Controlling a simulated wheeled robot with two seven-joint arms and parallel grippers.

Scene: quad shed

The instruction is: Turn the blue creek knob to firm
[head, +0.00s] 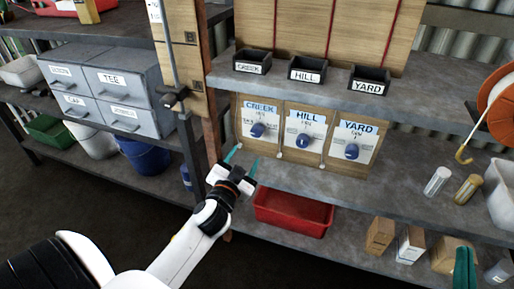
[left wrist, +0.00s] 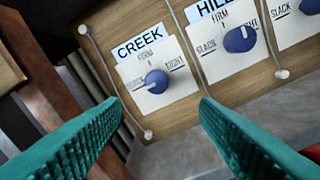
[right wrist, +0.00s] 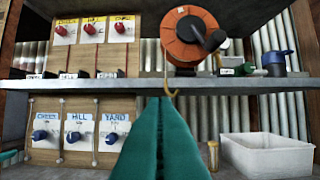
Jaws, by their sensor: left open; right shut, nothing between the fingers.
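The blue creek knob (head: 258,130) sits on a white card headed CREEK, the leftmost of three cards on a wooden board. In the left wrist view the creek knob (left wrist: 157,82) has its white mark toward the left, on the SLACK side; FIRM is printed above it. My left gripper (head: 242,160) is open, below and in front of the creek card, and apart from the knob. In the left wrist view the knob shows between its teal fingers. My right gripper (right wrist: 165,105) is shut and empty; its teal fingers show at the lower right of the head view (head: 465,268).
The blue hill knob (head: 303,141) and yard knob (head: 351,151) stand to the right of creek. Cords hang beside the cards. A shelf with labelled small bins (head: 307,71) overhangs the board. A red tray (head: 293,212) lies below. An orange reel (right wrist: 192,37) hangs right.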

